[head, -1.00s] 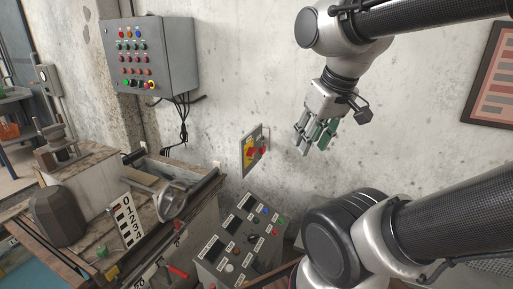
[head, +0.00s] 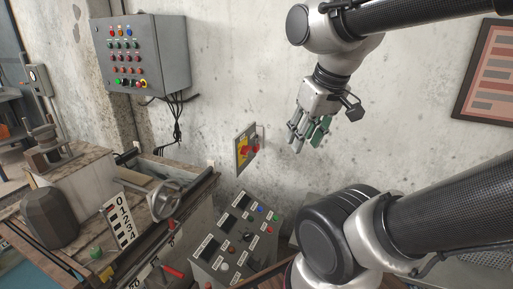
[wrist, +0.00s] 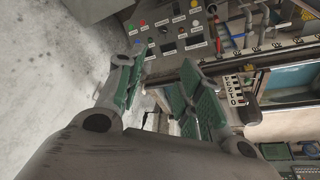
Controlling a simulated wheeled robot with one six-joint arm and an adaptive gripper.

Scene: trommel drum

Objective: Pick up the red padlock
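A small red item that looks like the padlock (head: 256,147) is at the right side of a yellow and red switch (head: 243,151) on a grey wall plate. It is small, and I cannot make out its shackle clearly. My gripper (head: 307,139) is in the air to the right of the switch, apart from it, with its fingers pointing down. Its green-padded fingers are spread and empty. They also show spread in the wrist view (wrist: 165,65), where I cannot make out the padlock.
A grey control box (head: 143,55) with buttons and hanging cables is on the wall at upper left. A sloped button console (head: 235,240) stands below the switch. A cluttered workbench (head: 75,175) is at left. The wall between switch and gripper is bare.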

